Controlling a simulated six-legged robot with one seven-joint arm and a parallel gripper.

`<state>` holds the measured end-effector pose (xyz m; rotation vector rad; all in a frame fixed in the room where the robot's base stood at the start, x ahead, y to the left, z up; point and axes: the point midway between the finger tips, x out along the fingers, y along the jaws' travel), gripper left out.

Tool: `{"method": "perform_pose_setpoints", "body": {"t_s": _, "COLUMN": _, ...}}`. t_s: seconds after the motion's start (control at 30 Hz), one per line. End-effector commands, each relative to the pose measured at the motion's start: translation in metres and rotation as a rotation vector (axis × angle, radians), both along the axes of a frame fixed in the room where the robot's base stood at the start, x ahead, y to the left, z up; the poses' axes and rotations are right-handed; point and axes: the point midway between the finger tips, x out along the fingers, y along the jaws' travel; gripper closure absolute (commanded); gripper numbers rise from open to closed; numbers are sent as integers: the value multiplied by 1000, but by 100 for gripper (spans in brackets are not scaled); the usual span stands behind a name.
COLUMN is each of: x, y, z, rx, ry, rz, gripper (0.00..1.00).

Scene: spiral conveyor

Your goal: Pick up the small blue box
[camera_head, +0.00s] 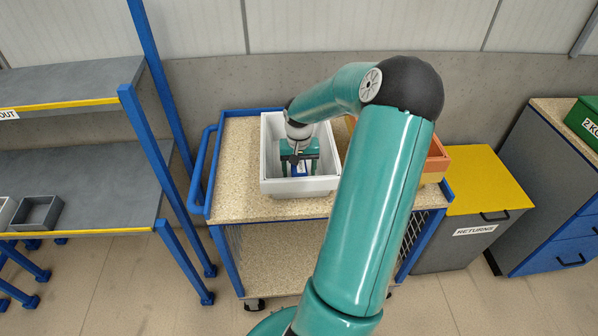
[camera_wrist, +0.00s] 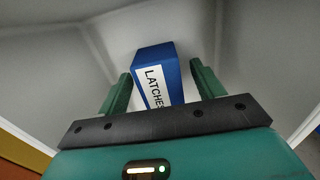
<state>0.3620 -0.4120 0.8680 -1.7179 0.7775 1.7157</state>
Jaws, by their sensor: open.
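The small blue box (camera_wrist: 160,68) has a white label reading "LATCHES" and lies inside a light grey bin (camera_head: 268,148). In the wrist view, the box is between the two green fingers of my gripper (camera_wrist: 158,88), which are open with a gap on each side. In the head view, my gripper (camera_head: 299,166) reaches down into the bin, and only a bit of blue and white from the box (camera_head: 299,172) shows between the fingers. The near end of the box is hidden by the gripper body in the wrist view.
The bin stands on a blue-framed cart (camera_head: 235,180). An orange bin (camera_head: 437,160) sits to its right, partly behind my arm. A yellow-lidded returns box (camera_head: 490,185) is right of the cart. Grey shelves (camera_head: 90,185) stand left. The grey bin's walls surround my gripper closely.

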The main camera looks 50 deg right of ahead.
Motion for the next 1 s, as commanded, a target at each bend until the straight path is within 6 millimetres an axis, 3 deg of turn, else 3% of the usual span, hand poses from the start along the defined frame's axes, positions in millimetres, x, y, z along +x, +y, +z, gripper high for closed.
{"method": "perform_pose_setpoints", "body": {"t_s": 0.1, "x": 0, "y": 0, "z": 0, "rx": 0, "ry": 0, "rz": 0, "gripper": 37}}
{"method": "perform_pose_setpoints", "body": {"t_s": 0.33, "x": 0, "y": 0, "z": 0, "rx": 0, "ry": 0, "rz": 0, "gripper": 82}}
{"method": "perform_pose_setpoints", "body": {"t_s": 0.77, "x": 0, "y": 0, "z": 7, "rx": -1, "ry": 2, "rz": 1, "gripper": 82}}
{"method": "perform_pose_setpoints", "body": {"t_s": 0.97, "x": 1, "y": 0, "z": 37, "rx": -6, "ry": 0, "rz": 1, "gripper": 82}}
{"method": "perform_pose_setpoints", "body": {"t_s": 1.0, "x": 2, "y": 8, "z": 43, "rx": -6, "ry": 0, "rz": 3, "gripper": 82}}
